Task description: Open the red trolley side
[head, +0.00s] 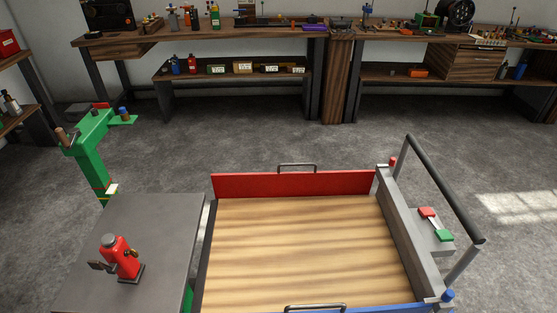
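In the head view the trolley has a bare wooden bed (305,245). Its red side panel (290,185) stands upright along the far edge of the bed, with a dark metal handle (297,167) on top. A small red knob (392,162) sits at the far right corner, near the right end of the red panel. The blue side (400,308) is at the near edge, with its own handle (315,308) and a blue knob (448,295) at the near right corner. Neither of my grippers is in view.
A grey table (165,220) with a red device (122,258) stands left of the trolley. A green stand (92,155) is behind it. The trolley's push bar (445,190) rises at right. Workbenches (220,35) line the back wall. Open floor (260,140) lies beyond the red panel.

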